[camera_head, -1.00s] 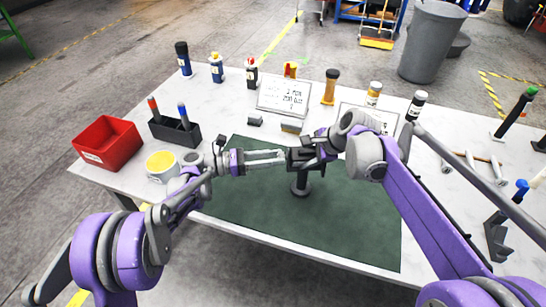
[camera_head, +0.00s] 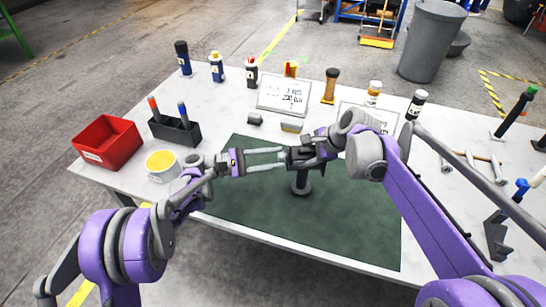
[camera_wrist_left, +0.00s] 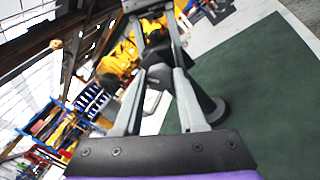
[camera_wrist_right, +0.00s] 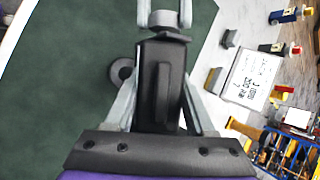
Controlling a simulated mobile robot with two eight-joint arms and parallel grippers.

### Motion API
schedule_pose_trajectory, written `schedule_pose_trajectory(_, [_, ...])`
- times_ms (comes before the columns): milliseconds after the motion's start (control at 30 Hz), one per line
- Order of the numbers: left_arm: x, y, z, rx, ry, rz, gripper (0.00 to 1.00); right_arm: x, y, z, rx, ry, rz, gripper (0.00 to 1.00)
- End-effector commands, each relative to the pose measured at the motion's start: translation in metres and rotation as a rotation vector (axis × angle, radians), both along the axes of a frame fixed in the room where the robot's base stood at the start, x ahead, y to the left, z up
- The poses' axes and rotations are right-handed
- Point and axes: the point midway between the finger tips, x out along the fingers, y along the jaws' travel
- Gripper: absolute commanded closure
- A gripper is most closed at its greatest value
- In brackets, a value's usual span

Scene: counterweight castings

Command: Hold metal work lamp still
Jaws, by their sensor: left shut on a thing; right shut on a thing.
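The metal work lamp (camera_head: 301,180) is dark, with a round base, and appears upright over the green mat (camera_head: 350,225). I cannot tell whether its base touches the mat. My left gripper (camera_head: 283,158) is shut on the lamp's upper part from the left, with long grey fingers. My right gripper (camera_head: 304,154) is shut on it from the right and hides much of its head. In the right wrist view the lamp's black body (camera_wrist_right: 160,85) lies between my fingers. In the left wrist view its dark base (camera_wrist_left: 218,112) shows beyond my fingers.
Bottles and a sign (camera_head: 285,96) stand at the back. The mat's front is clear.

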Motion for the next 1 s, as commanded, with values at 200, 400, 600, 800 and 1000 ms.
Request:
schedule_pose_trajectory(200, [0.0005,0.0006,-0.0007,0.003,-0.181,0.001,1.00,0.0003,-0.0006,0.0003,0.000,-0.001,-0.002,1.00])
schedule_pose_trajectory(400, [0.0004,0.0006,-0.0012,0.006,-0.309,0.001,1.00,0.0002,-0.0006,0.0004,0.000,-0.001,-0.002,1.00])
schedule_pose_trajectory(600, [0.0005,0.0006,-0.0015,0.008,-0.387,0.002,1.00,0.0002,-0.0006,0.0004,0.000,-0.001,-0.002,1.00])
schedule_pose_trajectory(800, [0.0005,0.0007,-0.0017,0.009,-0.423,0.002,1.00,0.0003,-0.0007,0.0004,0.000,-0.001,-0.002,1.00])
schedule_pose_trajectory(1000, [0.0005,0.0007,-0.0017,0.010,-0.430,0.002,1.00,0.0003,-0.0007,0.0004,0.000,-0.001,-0.002,1.00])
